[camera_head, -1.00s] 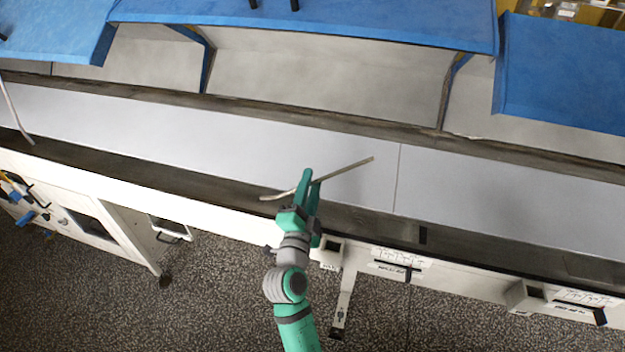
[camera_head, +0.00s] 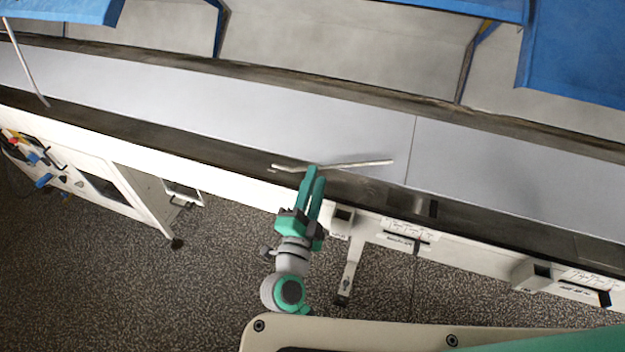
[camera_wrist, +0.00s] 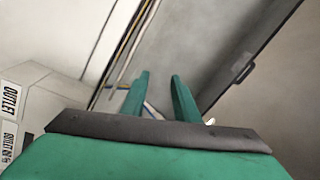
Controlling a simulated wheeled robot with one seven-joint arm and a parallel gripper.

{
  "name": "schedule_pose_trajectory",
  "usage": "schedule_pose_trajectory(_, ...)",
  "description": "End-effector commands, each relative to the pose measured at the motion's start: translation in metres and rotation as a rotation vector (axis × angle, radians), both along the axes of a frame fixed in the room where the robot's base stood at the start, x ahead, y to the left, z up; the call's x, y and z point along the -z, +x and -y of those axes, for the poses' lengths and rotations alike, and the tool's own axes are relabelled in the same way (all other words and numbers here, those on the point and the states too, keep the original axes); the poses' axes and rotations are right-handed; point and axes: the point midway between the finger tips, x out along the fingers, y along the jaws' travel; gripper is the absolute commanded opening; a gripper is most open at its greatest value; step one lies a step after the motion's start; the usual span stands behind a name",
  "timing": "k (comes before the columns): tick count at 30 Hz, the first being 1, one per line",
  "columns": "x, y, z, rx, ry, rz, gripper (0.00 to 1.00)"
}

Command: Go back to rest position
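My gripper (camera_head: 315,172) is a green two-finger hand at the near edge of the long machine. Its fingers are apart in the wrist view (camera_wrist: 159,76), with a gap and no rod clearly between them. A thin pale rod (camera_head: 360,163) lies across the near edge of the light grey surface (camera_head: 250,125). The fingertips overlap the rod in the head view; I cannot tell whether they touch it.
Blue hoods (camera_head: 575,50) hang over the far side. A second thin rod (camera_head: 27,65) leans at the far left. White panels with labelled boxes (camera_head: 405,235) line the machine's front. Speckled floor (camera_head: 225,270) lies open in front. A white box marked OUTLET (camera_wrist: 30,100) shows in the wrist view.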

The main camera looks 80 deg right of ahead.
Motion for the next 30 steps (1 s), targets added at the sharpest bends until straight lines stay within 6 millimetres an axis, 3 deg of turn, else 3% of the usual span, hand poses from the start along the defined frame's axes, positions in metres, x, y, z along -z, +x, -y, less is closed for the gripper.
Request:
schedule_pose_trajectory(11, 0.002, 0.003, -0.001, -0.009, 0.003, -0.009, 0.28)
schedule_pose_trajectory(14, 0.012, 0.019, -0.007, -0.064, 0.027, -0.067, 0.28)
schedule_pose_trajectory(17, 0.033, 0.052, -0.024, -0.184, 0.068, -0.191, 0.28)
schedule_pose_trajectory(20, 0.063, 0.093, -0.056, -0.354, 0.103, -0.360, 0.28)
schedule_pose_trajectory(24, 0.104, 0.140, -0.116, -0.599, 0.112, -0.591, 0.28)
schedule_pose_trajectory(30, 0.151, 0.176, -0.221, -0.931, 0.043, -0.861, 0.28)
